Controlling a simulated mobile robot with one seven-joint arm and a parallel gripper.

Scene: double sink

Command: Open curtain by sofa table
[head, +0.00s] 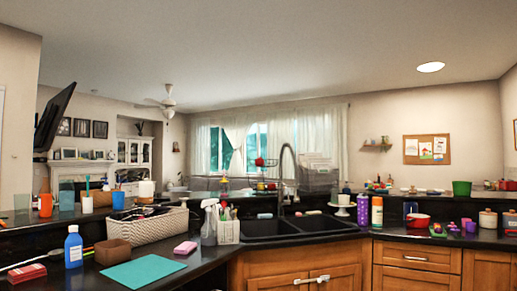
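Pale sheer curtains (320,130) hang across the window on the far wall, beyond the sink counter. Bright window glass (220,148) shows through gaps between the panels left of centre, and the right-hand panels hang down over the rest. Part of a grey sofa (205,184) shows below the window. I cannot make out a sofa table; the raised counter and the things on it hide the lower part of that room. My gripper is not in view.
A double black sink (285,227) with a tall faucet (283,165) and wooden cabinets (410,268) stand between me and the window. The dark counter holds a woven basket (147,228), a blue bottle (74,247) and a teal mat (142,273). A wall TV (54,118) hangs left.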

